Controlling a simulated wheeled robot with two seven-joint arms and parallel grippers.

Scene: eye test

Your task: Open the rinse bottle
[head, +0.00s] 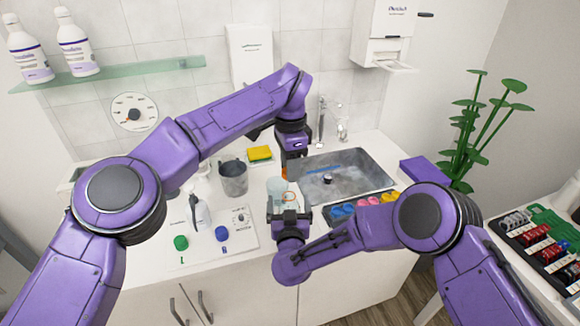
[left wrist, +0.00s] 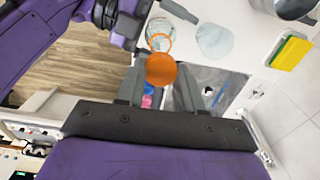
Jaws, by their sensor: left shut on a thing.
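The clear rinse bottle (head: 289,198) stands near the counter's front edge, left of the sink, with an orange ring at its neck. It also shows in the left wrist view (left wrist: 158,27). My right gripper (head: 289,212) is shut around the bottle from the front. My left gripper (head: 288,168) is above it, pointing down, shut on the orange cap (left wrist: 161,70). In the left wrist view the cap sits between the fingers, apart from the bottle's ringed neck. In the head view only a sliver of the cap shows under the left gripper.
A pale round disc (left wrist: 215,41) lies close behind the bottle. The sink (head: 375,178) and a tray of coloured pieces (head: 330,218) are to the right.

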